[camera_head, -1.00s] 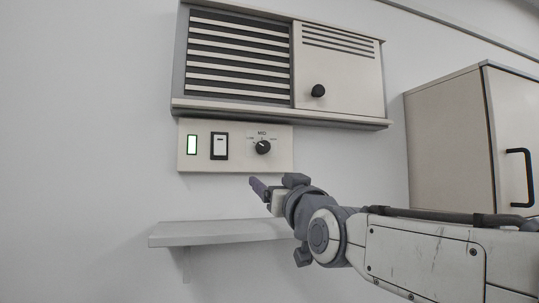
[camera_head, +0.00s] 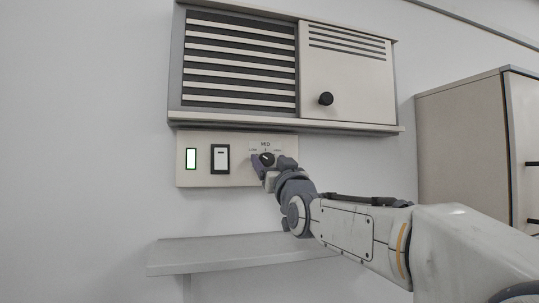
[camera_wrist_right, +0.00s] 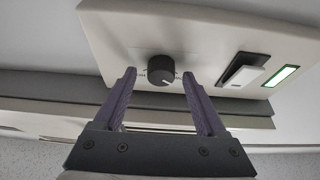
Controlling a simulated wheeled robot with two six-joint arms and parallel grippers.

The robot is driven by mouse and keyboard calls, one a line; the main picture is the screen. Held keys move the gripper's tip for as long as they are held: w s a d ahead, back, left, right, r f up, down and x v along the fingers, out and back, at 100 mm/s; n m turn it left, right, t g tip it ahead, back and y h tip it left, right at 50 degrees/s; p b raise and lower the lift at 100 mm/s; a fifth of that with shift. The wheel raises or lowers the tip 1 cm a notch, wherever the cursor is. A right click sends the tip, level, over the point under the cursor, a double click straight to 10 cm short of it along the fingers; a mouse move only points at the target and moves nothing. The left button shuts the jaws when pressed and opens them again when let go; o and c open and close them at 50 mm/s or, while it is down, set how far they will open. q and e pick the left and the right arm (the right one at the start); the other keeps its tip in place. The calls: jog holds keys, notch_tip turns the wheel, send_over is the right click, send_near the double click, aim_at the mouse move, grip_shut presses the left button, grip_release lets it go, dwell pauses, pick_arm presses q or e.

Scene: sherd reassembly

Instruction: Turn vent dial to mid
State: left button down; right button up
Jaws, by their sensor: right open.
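The vent dial is a round black knob (camera_head: 267,159) with a light pointer mark, on a pale panel (camera_head: 204,181) with "MID" printed above it. In the right wrist view the knob (camera_wrist_right: 161,70) lies just beyond and between the fingertips. My right gripper (camera_head: 267,168) is at the panel in the head view, its fingers on either side of the knob's lower part. In the right wrist view the right gripper (camera_wrist_right: 161,78) is open and empty, with a gap between each finger and the knob. The left gripper does not show.
A white rocker switch (camera_head: 220,158) and a green-lit indicator (camera_head: 191,158) sit left of the dial. A louvred vent unit (camera_head: 238,115) with a black knob (camera_head: 326,99) hangs above. A grey shelf (camera_head: 215,254) is below, and a cabinet (camera_head: 461,140) stands at right.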

jog(key=shift+a, duration=0.1)
grip_shut()
